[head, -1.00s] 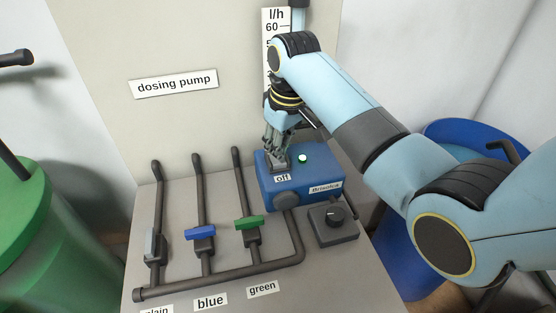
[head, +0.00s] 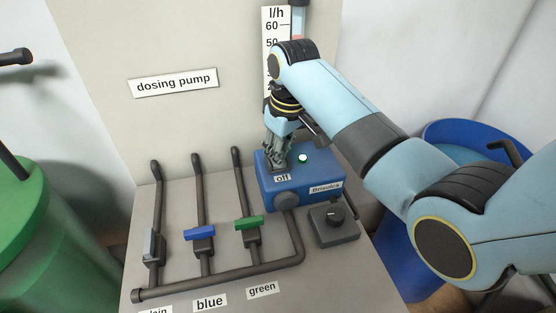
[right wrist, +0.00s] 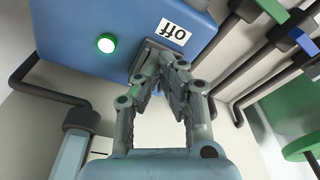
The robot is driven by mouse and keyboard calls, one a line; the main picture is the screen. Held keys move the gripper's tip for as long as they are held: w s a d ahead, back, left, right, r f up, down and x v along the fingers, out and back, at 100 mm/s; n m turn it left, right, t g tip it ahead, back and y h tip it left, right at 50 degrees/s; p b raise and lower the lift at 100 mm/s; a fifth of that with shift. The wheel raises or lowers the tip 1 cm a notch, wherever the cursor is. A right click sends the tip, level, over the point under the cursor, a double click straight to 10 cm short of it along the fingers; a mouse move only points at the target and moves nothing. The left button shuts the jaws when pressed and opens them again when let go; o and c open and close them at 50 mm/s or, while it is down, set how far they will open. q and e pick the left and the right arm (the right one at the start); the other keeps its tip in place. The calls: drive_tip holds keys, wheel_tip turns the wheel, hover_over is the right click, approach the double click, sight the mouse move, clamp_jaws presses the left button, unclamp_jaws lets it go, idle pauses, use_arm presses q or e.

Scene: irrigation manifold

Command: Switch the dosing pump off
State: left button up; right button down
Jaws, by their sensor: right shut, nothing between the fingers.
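The dosing pump is a blue box (head: 300,192) on the grey bench, with a lit green lamp (head: 303,158) on top and an "off" label (head: 282,178) at its front edge. In the right wrist view the lamp (right wrist: 106,43) glows green and the "off" label (right wrist: 173,32) appears upside down. My right gripper (head: 279,165) is shut and empty, fingers pointing down at the grey switch (right wrist: 150,60) behind the label. The fingertips are at the switch and mostly hide it; I cannot tell its tilt or whether they touch. My left gripper is not in view.
Pipes with a grey, a blue (head: 200,233) and a green valve handle (head: 250,223) stand left of the pump. A dark knob box (head: 334,225) sits in front right. A green barrel (head: 40,230) is at left, a blue barrel (head: 405,255) at right.

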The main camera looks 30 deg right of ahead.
drive_tip(key=shift+f, duration=0.2)
drive_tip(key=shift+r, duration=0.1)
wheel_tip(320, 180, up, 2)
drive_tip(key=shift+r+p, duration=0.15)
drive_tip(key=shift+p, duration=0.8)
drive_tip(key=shift+r, duration=2.3)
